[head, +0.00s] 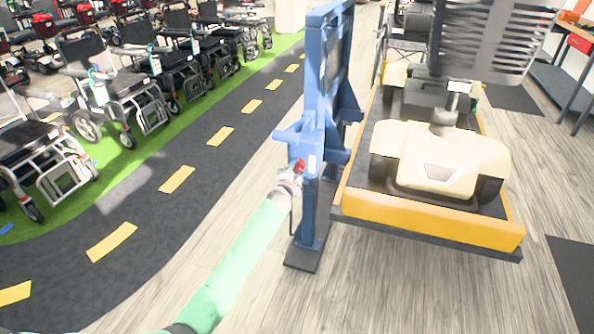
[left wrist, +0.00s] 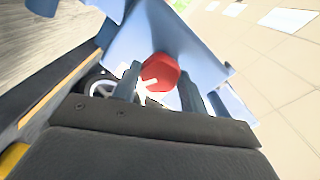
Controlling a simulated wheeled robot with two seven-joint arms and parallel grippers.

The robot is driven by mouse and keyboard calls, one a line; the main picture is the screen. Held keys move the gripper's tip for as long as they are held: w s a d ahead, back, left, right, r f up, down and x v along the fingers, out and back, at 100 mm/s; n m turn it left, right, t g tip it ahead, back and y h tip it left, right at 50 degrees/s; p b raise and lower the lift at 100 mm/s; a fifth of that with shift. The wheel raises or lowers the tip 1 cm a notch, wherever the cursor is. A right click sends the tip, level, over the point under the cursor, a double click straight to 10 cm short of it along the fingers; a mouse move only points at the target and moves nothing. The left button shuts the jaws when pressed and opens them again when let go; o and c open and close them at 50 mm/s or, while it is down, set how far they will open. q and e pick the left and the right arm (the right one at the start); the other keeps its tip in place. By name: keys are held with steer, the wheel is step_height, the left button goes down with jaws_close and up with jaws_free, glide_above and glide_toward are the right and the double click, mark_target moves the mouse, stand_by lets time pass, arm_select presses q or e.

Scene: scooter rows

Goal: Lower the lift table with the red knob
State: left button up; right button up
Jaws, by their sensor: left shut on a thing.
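The red knob (head: 299,166) sits on the front of the blue post of the lift (head: 311,190). My left gripper (head: 291,175) is at the knob, its arm reaching up from the lower left. In the left wrist view the red knob (left wrist: 160,71) lies between the two fingers of my left gripper (left wrist: 158,86), which are shut on it. The lift table (head: 425,217), with a yellow front edge, stands to the right of the post and is raised above the floor. A cream scooter (head: 440,160) stands on it. My right gripper is not in view.
Rows of wheelchairs (head: 130,95) stand on green flooring at the left. A dark lane with yellow dashes (head: 177,180) curves past them. A workbench (head: 565,75) stands at the far right. Wooden floor is clear in front of the lift.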

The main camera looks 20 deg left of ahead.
arm_select(q)
steer(key=shift+f+m, duration=0.1)
steer(key=shift+m, duration=0.6)
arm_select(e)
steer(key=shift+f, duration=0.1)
arm_select(q)
steer(key=o, duration=1)
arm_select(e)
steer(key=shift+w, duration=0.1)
arm_select(q)
steer(key=shift+s, duration=0.5)
steer(key=s, duration=0.6)
steer(key=shift+s, duration=0.4)
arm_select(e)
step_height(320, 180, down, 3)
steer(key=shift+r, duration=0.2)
arm_select(q)
steer(key=shift+a, duration=0.1)
